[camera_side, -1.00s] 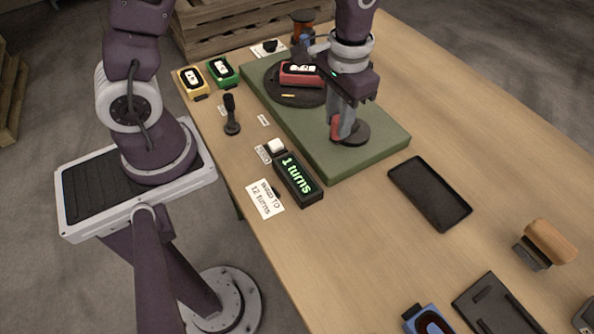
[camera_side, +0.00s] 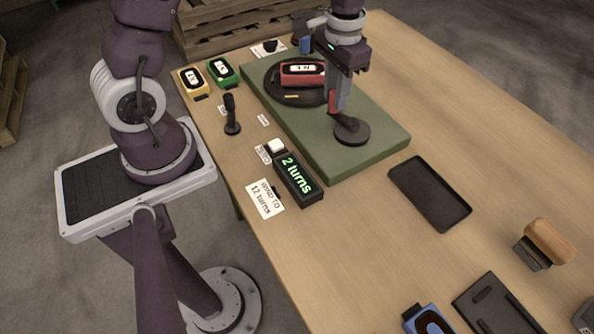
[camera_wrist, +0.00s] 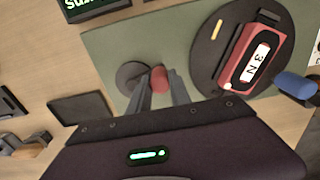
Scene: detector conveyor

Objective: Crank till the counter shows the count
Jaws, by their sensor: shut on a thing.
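The counter (camera_side: 294,179) on the table reads "2 turns" in green. A paper card (camera_side: 265,199) beside it reads "WIND TO 12 turns". The crank's dark round hub (camera_side: 351,131) sits on the near end of the green base (camera_side: 385,146). My gripper (camera_side: 334,104) is shut on the crank's red handle (camera_wrist: 159,79), between its fingers in the wrist view. The dark turntable (camera_side: 297,96) at the far end of the base carries a red block (camera_side: 302,74) with a white lettered window. In the wrist view the counter (camera_wrist: 92,8) is cut off.
A white button (camera_side: 276,146) and an upright black lever (camera_side: 231,115) stand left of the base. Yellow (camera_side: 192,82) and green (camera_side: 222,72) blocks sit at the far left. An empty black tray (camera_side: 429,193) lies right of the base.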

